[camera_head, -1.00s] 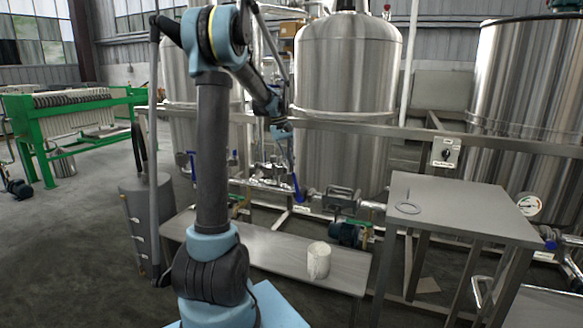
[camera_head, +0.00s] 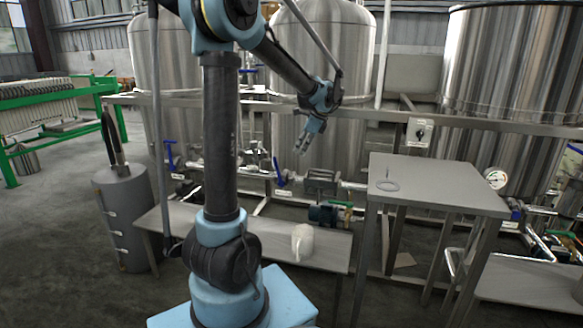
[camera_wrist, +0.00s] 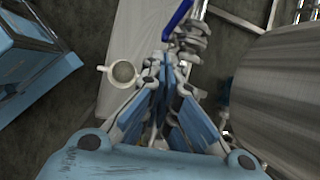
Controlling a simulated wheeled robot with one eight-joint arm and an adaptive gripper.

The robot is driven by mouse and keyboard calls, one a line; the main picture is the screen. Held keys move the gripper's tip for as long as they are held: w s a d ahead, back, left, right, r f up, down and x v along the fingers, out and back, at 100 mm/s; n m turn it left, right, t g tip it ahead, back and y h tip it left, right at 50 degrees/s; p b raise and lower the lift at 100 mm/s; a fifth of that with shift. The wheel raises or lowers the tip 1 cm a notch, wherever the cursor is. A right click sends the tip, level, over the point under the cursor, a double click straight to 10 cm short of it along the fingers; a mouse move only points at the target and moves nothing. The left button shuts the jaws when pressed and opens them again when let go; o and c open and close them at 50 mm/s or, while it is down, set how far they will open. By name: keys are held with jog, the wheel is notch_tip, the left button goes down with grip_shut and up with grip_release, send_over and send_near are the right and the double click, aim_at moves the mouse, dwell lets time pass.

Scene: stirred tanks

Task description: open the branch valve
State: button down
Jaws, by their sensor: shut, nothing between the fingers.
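Several valves with blue lever handles are in the head view, and I cannot read their labels to tell which is the branch valve. One blue handle (camera_head: 279,173) stands upright on the pipe behind the bench, below and left of my gripper (camera_head: 302,146). Another blue handle (camera_head: 170,153) is further left. My gripper points down and to the left in the air, apart from the handles as far as I can tell. In the wrist view my gripper (camera_wrist: 165,62) has its fingers together and empty, with a blue handle (camera_wrist: 178,18) just beyond the tips.
A low bench (camera_head: 325,250) holds a white mug (camera_head: 302,242), also in the wrist view (camera_wrist: 123,72). A taller metal table (camera_head: 435,182) stands to the right. A horizontal rail (camera_head: 370,113) crosses before the steel tanks (camera_head: 325,100). A grey cylinder (camera_head: 125,220) stands left.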

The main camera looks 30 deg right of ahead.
jog(key=s+m+t, duration=0.1)
jog(key=m, duration=0.2)
send_near(278, 170)
notch_tip(278, 170, down, 5)
jog(key=shift+w+f, duration=0.15)
jog(key=shift+w, duration=0.8)
